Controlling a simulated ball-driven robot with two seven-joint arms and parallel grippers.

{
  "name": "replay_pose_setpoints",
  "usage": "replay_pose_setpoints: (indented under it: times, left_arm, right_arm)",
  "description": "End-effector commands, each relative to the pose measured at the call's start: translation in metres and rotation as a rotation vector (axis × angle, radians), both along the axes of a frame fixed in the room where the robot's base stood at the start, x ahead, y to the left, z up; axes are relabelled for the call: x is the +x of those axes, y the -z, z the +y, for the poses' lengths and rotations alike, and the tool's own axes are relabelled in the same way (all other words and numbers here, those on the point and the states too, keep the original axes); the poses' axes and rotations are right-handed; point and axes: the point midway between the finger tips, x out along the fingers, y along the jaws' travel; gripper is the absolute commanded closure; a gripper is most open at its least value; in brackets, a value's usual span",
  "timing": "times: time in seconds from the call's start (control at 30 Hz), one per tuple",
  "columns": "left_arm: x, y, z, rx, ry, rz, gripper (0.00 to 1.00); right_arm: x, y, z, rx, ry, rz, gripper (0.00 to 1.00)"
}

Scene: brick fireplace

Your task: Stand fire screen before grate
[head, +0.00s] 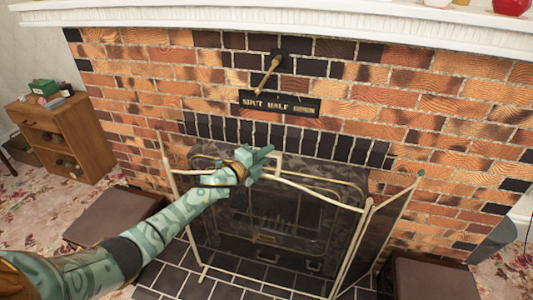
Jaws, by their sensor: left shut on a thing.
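The fire screen (355,248) is a cream-framed folding screen with dark see-through mesh. It stands upright on the dark tiled hearth (240,283), in front of the grate (280,225), which shows dimly through the mesh. Its side panels are angled, the right one clearly visible. My left gripper (262,163) is shut on the fire screen at the middle of its top rail. My left forearm covers part of the screen's left side. My right gripper is out of view.
Brown padded boxes flank the hearth at left (118,215) and right (432,280). A wooden cabinet (75,140) stands at the far left. A lever (268,75) and a lettered plaque (279,104) are on the brick wall, below the white mantel (300,25).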

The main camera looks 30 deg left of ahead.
Motion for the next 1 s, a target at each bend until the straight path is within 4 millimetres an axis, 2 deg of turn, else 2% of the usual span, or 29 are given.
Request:
replay_pose_setpoints:
  times: [0.03,1.0]
  left_arm:
    - [0.0014,-0.0047,-0.0001,-0.002,0.001,-0.011,1.0]
    - [0.0009,0.0022,-0.0002,-0.002,0.001,-0.011,1.0]
  right_arm:
    - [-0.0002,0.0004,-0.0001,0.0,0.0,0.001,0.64]
    - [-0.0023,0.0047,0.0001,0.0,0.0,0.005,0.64]
